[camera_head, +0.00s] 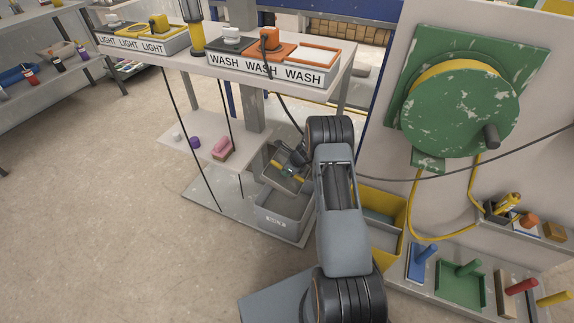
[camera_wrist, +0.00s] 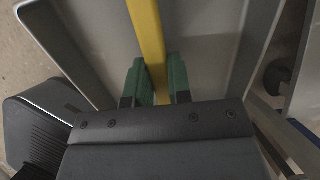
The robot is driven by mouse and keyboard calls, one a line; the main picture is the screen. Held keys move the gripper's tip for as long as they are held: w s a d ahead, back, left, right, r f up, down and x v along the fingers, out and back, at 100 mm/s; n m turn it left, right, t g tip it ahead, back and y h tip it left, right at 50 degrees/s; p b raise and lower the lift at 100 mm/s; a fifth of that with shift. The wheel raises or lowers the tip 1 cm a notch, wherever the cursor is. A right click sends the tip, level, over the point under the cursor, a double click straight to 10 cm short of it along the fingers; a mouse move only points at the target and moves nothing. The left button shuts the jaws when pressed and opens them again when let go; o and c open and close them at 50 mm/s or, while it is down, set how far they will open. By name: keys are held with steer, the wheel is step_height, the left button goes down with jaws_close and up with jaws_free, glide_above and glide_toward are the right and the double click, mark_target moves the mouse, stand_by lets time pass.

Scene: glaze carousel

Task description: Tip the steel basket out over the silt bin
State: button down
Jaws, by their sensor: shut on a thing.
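The steel basket (camera_head: 284,182) is a grey open box with a yellow handle and hangs above the grey bin in the head view. It looks tilted there. My gripper (camera_head: 290,170) is shut on the yellow handle. In the wrist view the green fingertips (camera_wrist: 156,80) pinch the yellow handle (camera_wrist: 148,30) from both sides, with grey walls of the basket (camera_wrist: 62,45) around it. The silt bin (camera_head: 268,224) is an open grey bin with a small label too small to read. It stands on the low shelf, just under the basket. I cannot tell what the basket holds.
A yellow bin (camera_head: 398,214) stands right of my arm. The table marked WASH (camera_head: 225,72) is above and behind the basket. A pink block (camera_head: 222,147) and a purple piece (camera_head: 195,142) lie left on a mid shelf. A green reel (camera_head: 455,105) is on the right panel.

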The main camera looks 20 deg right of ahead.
steer(key=shift+w+a+r+g+h+p, duration=0.1)
steer(key=shift+r+g+h+p, duration=0.35)
steer(key=shift+p, duration=2.1)
steer(key=shift+a+f+g+h+p, duration=0.15)
steer(key=shift+g+h+p, duration=0.1)
steer(key=shift+p, duration=0.2)
steer(key=shift+w+f+g+h+p, duration=0.15)
steer(key=shift+g+h+p, duration=0.15)
steer(key=shift+p, duration=0.2)
steer(key=shift+f, duration=0.15)
steer(key=shift+g+h+b, duration=0.3)
steer(key=shift+g+h, duration=0.1)
